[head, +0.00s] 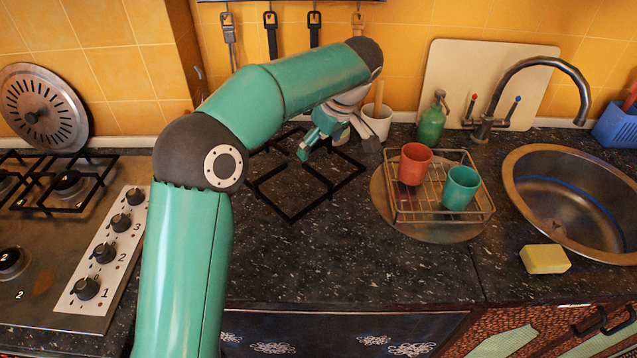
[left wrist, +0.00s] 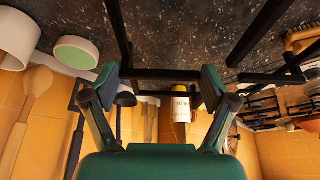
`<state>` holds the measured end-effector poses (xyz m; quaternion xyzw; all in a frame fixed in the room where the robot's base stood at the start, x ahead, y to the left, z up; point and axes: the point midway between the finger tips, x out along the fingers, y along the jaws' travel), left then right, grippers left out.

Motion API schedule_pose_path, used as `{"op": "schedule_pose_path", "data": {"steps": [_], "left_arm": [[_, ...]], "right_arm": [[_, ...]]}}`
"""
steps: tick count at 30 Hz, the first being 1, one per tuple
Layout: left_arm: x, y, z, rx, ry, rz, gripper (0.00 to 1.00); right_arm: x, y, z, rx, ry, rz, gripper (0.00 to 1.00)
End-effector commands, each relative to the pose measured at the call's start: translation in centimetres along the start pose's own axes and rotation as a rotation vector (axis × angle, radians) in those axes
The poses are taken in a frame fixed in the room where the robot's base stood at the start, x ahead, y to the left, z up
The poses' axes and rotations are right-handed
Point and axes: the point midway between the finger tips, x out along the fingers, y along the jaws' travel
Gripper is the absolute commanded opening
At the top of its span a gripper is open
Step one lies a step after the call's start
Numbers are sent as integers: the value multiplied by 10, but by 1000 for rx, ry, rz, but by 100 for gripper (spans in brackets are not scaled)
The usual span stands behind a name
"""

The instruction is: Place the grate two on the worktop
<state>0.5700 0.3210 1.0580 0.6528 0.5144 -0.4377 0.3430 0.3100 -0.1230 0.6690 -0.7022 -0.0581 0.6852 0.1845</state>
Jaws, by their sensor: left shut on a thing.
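The black grate (head: 329,196) is over the dark speckled worktop (head: 345,262), between the stove and the dish rack. I cannot tell whether it rests fully on the surface or hovers slightly above it. My left gripper (head: 306,150) is at the far side of the grate and shut on it. In the left wrist view the gripper (left wrist: 160,82) has its fingers at a black bar of the grate (left wrist: 262,32). The forearm hides part of the worktop behind. My right gripper is not in view.
The stove (head: 95,225) is at left; its near burner marked 2 is bare. A wire rack (head: 440,216) with a red cup (head: 415,164) and a teal cup (head: 461,187) stands right of the grate. A white pot (head: 376,124) is behind. The front worktop is clear.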

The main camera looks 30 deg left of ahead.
Motion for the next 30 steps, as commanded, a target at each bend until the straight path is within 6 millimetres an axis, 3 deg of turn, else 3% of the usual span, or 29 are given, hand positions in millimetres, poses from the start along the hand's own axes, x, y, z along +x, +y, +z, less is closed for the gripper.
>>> {"op": "schedule_pose_path", "data": {"steps": [3,7,14,22,30], "left_arm": [[28,-1,10,2,1,-4,30],[47,-1,18,0,0,-2,30],[62,-1,24,-2,1,-3,30],[93,-1,36,-2,1,-2,30],[96,-1,38,-4,1,0,30]], "right_arm": [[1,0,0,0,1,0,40],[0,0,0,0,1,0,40],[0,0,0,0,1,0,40],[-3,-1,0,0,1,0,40],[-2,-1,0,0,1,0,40]]}}
